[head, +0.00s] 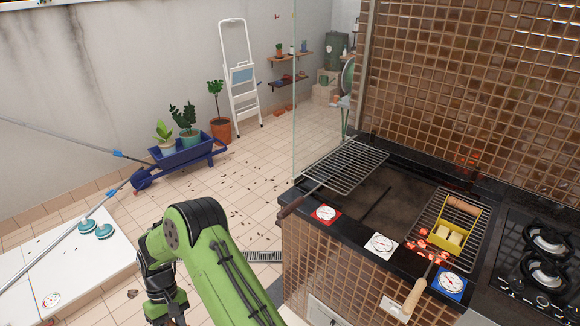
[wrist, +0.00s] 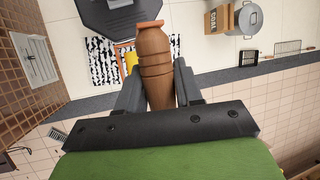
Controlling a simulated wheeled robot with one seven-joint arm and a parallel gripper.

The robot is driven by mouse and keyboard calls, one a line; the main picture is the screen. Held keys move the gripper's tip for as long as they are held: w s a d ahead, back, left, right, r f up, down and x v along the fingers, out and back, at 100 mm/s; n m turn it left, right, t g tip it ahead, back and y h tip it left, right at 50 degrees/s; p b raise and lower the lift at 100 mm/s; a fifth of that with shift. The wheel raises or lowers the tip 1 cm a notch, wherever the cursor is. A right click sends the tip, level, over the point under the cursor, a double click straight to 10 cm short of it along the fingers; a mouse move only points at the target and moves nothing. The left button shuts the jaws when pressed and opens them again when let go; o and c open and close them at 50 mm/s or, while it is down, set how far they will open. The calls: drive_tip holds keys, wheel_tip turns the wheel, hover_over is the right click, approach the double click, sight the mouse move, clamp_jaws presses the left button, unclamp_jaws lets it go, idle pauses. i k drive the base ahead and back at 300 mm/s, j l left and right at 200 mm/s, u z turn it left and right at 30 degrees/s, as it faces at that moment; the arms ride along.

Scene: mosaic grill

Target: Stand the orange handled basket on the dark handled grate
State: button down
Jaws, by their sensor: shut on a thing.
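In the wrist view my gripper (wrist: 157,88) is shut on a brown ribbed handle with an orange end, which I take to be the orange handled basket (wrist: 153,46). A small yellow patch shows beside it; whether that is the basket's body I cannot tell. In the head view my green arm reaches down at the lower left, and the gripper and held thing are not clearly visible there. The dark handled grate (head: 346,166) lies bare over the left part of the grill, its dark handle (head: 290,207) jutting out over the counter's front left edge.
A second grate (head: 469,211) with a pale handle (head: 414,297) lies to the right over glowing coals, bearing a yellow basket (head: 446,238). Several dials line the counter edge. A stove (head: 545,270) is at the far right. A blue wheelbarrow (head: 185,155) stands on the tiles.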

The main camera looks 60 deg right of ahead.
sight(346, 172)
drive_tip(key=i+z, duration=0.6)
drive_tip(key=z, duration=0.4)
drive_tip(key=i+j+z, duration=0.1)
drive_tip(key=z, duration=0.85)
drive_tip(key=i+j+z, duration=0.1)
drive_tip(key=z, duration=0.4)
drive_tip(key=j, duration=0.1)
